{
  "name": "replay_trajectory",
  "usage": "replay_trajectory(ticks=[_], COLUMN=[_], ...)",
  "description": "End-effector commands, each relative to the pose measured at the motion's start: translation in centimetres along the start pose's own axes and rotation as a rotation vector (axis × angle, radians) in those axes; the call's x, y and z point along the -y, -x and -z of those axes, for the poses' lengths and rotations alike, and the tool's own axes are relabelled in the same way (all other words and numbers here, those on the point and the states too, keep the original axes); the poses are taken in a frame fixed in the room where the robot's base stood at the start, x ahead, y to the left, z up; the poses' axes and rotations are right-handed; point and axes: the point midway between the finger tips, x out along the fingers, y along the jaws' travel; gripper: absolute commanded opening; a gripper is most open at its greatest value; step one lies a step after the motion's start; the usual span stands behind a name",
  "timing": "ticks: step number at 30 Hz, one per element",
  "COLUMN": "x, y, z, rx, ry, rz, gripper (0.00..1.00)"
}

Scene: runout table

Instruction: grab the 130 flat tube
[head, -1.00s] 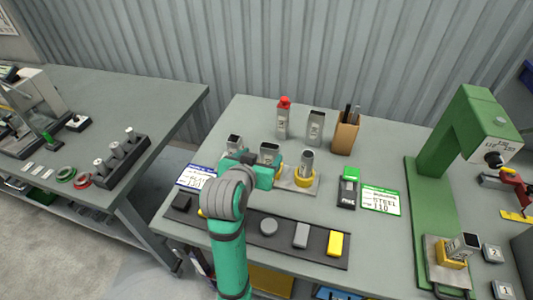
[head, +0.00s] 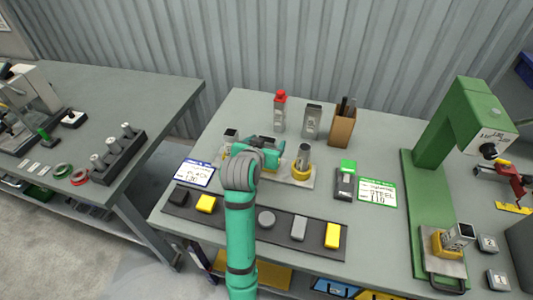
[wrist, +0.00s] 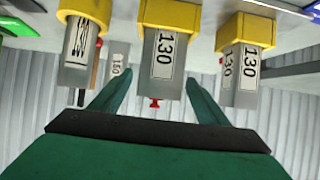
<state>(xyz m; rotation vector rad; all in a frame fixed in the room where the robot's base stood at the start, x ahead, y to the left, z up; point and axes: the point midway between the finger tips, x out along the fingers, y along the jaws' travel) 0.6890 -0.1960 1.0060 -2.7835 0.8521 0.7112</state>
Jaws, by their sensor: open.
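Three tubes stand in yellow collars in a row, showing upside down in the wrist view. The middle one, a wide flat grey tube labelled 130 (wrist: 161,55), is in front of my gripper (wrist: 158,78). My gripper is open, with one green finger on either side of this tube's free end; I see no clear contact. A boxy tube with 130 on two faces (wrist: 238,75) is on the right. A tube with a striped label (wrist: 78,58) is on the left; it appears round in the head view (head: 304,155). There my gripper (head: 265,141) mostly hides the middle tube.
Behind the row stand a red-capped bottle (head: 280,114), a grey block (head: 312,121) marked 150 and a wooden holder (head: 342,129). A green press (head: 440,150) stands right. Neighbouring tubes leave narrow gaps beside my fingers.

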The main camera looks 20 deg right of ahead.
Motion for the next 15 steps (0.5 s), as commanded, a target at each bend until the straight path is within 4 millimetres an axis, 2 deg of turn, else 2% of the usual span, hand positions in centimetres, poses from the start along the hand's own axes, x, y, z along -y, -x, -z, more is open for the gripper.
replay_trajectory(ticks=[3,9,15], x=[-0.01,-0.01,-0.01], y=[0.03,0.04,0.07], z=[0.02,0.02,0.06], rx=[0.0,0.0,-0.001], ry=[0.0,0.0,0.0], rz=[0.0,0.0,0.0], gripper=[0.66,0.2,0.2])
